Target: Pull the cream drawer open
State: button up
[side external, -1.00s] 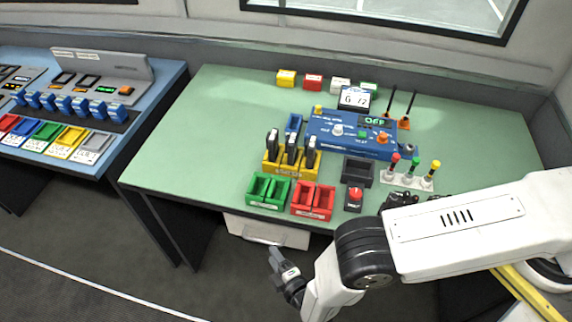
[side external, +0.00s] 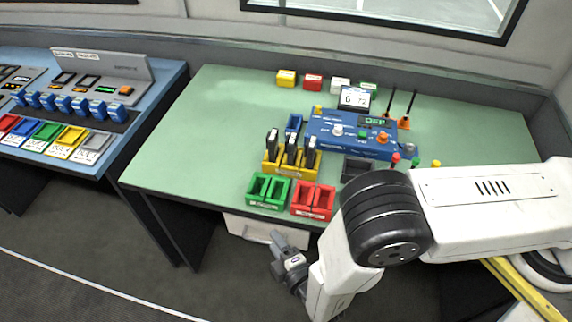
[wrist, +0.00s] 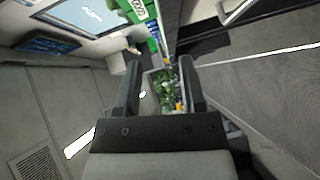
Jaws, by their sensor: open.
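The cream drawer (side external: 246,229) sits under the front edge of the green desk, its right part hidden by my gripper and arm. A pale front with a handle, which looks like this drawer (wrist: 234,12), shows at the upper right of the wrist view. My gripper (side external: 275,252) is by the drawer front in the side view, below the desk edge. In the wrist view my gripper (wrist: 160,78) has its two dark fingers apart. The handle is not between them there. I cannot tell whether the gripper touches the drawer.
A blue desk (side external: 125,150) is to the left. The floor (side external: 90,265) in front is clear.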

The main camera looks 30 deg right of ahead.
notch_tip(320, 180, up, 20)
dwell(1.2)
jog(key=shift+w, duration=0.1)
